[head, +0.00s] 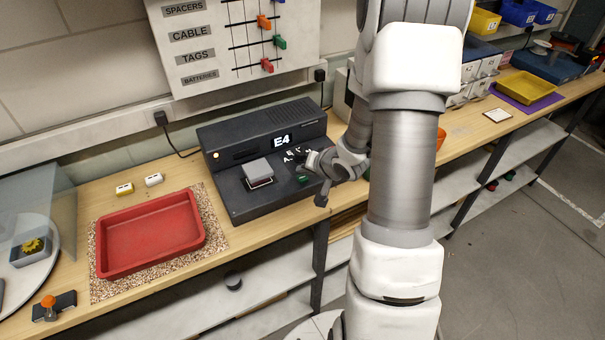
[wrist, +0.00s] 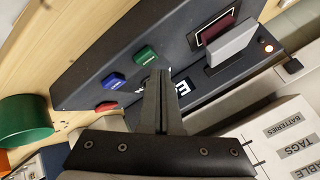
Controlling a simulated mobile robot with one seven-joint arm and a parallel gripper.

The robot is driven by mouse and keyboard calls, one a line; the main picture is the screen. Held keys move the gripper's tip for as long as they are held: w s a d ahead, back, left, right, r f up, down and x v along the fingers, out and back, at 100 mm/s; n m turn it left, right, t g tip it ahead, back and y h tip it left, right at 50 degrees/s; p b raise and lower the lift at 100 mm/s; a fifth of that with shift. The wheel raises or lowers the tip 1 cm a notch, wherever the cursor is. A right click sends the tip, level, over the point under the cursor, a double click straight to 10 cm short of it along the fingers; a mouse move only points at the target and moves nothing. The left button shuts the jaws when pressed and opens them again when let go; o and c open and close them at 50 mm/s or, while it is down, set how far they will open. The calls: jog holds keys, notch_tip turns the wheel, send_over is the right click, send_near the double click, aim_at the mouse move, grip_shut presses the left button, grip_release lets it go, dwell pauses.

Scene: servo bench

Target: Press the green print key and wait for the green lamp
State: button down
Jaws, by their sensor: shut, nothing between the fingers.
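In the head view the green key (head: 303,179) shows just below my gripper (head: 312,161). In the wrist view my gripper (wrist: 157,73) is shut and empty, its tips close to the green key; I cannot tell the exact gap. A small lamp (wrist: 268,46) glows whitish-orange, not green. My fingers partly cover the display.
A light grey block (head: 257,169) stands up from the printer top. A red tray (head: 150,235) lies on a speckled mat to the left. A panel of sliders (head: 240,40) hangs on the wall behind. An orange cup (head: 441,138) is to the right.

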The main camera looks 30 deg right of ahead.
aim_at(304, 180)
jog(key=shift+r, duration=0.1)
notch_tip(304, 180, up, 5)
jog(key=p, duration=0.5)
dwell(0.9)
jog(key=shift+w+r, duration=0.1)
jog(key=shift+r, duration=0.2)
jog(key=s+a+r+n+g+h, duration=0.1)
jog(key=s+r+h, duration=0.15)
jog(key=r, duration=0.45)
jog(key=s+a+r+n+h, duration=0.1)
jog(key=s+r+n, duration=0.15)
jog(key=r, duration=0.55)
jog(key=s+a+r+n+g+y, duration=0.1)
jog(key=s+a+r, duration=0.3)
jog(key=s, duration=0.5)
jog(key=s+a+r+n+g+y, duration=0.1)
jog(key=s+a+r+n, duration=0.2)
jog(key=s+a, duration=0.5)
jog(key=shift+s+r+g, duration=0.3)
jog(key=shift+s+r, duration=0.15)
jog(key=shift+s, duration=0.5)
